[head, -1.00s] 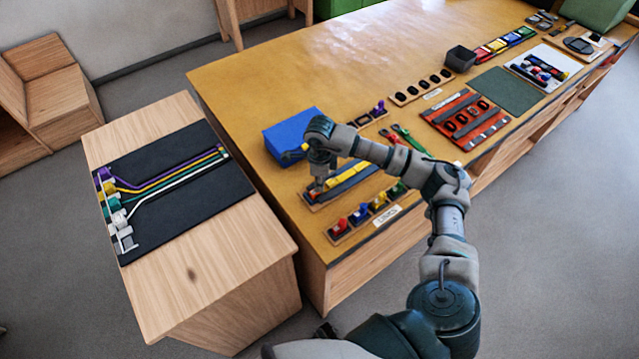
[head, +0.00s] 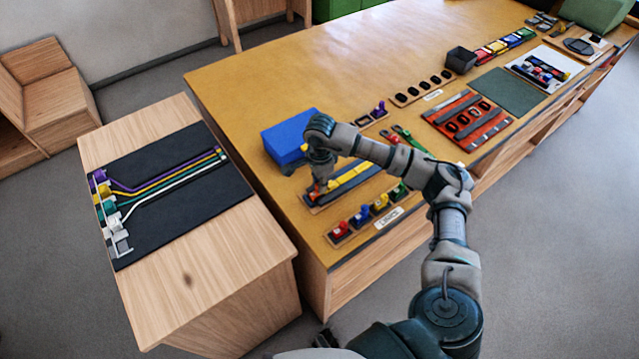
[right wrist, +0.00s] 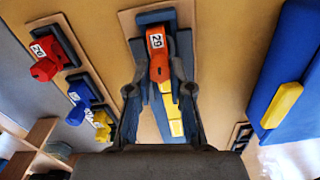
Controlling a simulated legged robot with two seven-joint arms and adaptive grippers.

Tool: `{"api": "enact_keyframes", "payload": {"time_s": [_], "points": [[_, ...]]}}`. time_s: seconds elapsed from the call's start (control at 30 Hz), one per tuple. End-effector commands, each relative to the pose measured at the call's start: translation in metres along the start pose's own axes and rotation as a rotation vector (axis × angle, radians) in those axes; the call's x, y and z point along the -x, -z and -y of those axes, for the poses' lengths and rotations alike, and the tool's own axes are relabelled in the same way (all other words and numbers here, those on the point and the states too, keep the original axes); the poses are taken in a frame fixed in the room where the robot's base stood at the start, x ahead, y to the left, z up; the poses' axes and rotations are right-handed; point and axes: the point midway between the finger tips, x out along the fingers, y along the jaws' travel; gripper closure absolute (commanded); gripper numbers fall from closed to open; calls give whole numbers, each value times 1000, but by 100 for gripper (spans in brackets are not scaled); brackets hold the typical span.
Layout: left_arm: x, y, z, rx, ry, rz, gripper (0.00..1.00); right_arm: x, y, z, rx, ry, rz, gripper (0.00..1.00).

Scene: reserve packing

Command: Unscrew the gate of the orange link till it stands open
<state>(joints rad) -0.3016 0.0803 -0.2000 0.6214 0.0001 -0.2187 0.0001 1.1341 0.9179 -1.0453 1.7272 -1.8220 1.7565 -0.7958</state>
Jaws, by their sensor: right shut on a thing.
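The orange link (right wrist: 159,66), with a white tag reading 29, lies on a dark strip on a wooden board in the right wrist view. My right gripper (right wrist: 161,72) reaches down over it, with one finger on each side, and is shut on it. Yellow pieces (right wrist: 173,112) lie in line with the orange link, between the fingers. In the head view my right gripper (head: 322,184) is over the same board and hides most of the link. I cannot tell how far the gate stands open. My left gripper is not in view.
A blue box (head: 288,138) stands close behind the gripper. Red, blue, yellow and green pieces on small boards line the front edge, with a red one (head: 340,229) at the left end. A side table with a black mat (head: 200,178) and coloured cords stands left, across a gap.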

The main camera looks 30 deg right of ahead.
Motion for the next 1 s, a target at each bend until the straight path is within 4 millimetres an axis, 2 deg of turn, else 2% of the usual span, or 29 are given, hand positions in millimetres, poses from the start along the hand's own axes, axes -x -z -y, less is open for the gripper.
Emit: {"api": "enact_keyframes", "payload": {"time_s": [0.17,0.2,0.27,0.3,0.57,0.67,0.77,1.0], "points": [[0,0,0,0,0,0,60,1,0,0,2,0,0,100],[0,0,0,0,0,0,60,1,0,0,1,0,0,70],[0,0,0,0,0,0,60,1,0,0,1,0,0,55],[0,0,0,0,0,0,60,1,0,0,1,0,0,50],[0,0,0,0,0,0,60,1,0,0,0,0,0,50],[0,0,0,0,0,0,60,6,0,0,-1,1,0,50],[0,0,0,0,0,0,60,21,0,1,-1,2,2,50],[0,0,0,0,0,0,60,75,0,1,-1,3,2,50]]}}
